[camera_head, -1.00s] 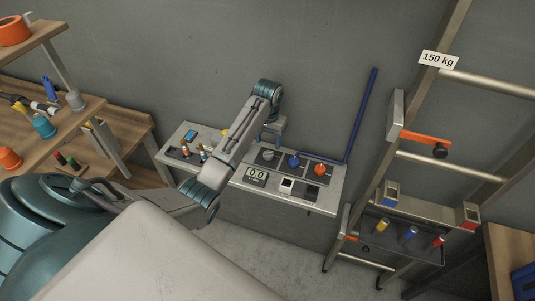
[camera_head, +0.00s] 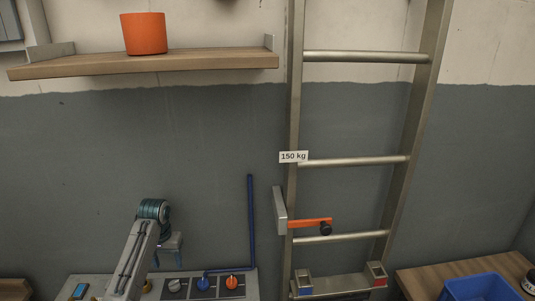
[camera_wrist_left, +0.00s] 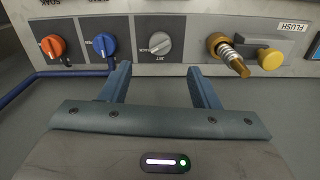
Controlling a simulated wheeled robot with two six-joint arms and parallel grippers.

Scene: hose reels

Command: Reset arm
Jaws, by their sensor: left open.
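My left gripper (camera_head: 168,259) is at the lower left of the head view, its arm coming up from the bottom edge. Its two blue fingers point down over the control panel (camera_head: 100,285). In the left wrist view the gripper (camera_wrist_left: 162,80) is open, with nothing between its fingers. Ahead of it on the panel front are an orange knob (camera_wrist_left: 51,46), a blue knob (camera_wrist_left: 101,44), a grey knob (camera_wrist_left: 154,43) and a brass fitting with a spring (camera_wrist_left: 231,55). I see no contact with them. My right gripper is not in view.
A metal ladder (camera_head: 354,161) with a "150 kg" label and an orange lever (camera_head: 309,223) stands right of the panel. A blue pipe (camera_head: 251,220) rises beside it. A shelf (camera_head: 200,64) holds an orange pot (camera_head: 144,33). A blue bin (camera_head: 482,288) is at lower right.

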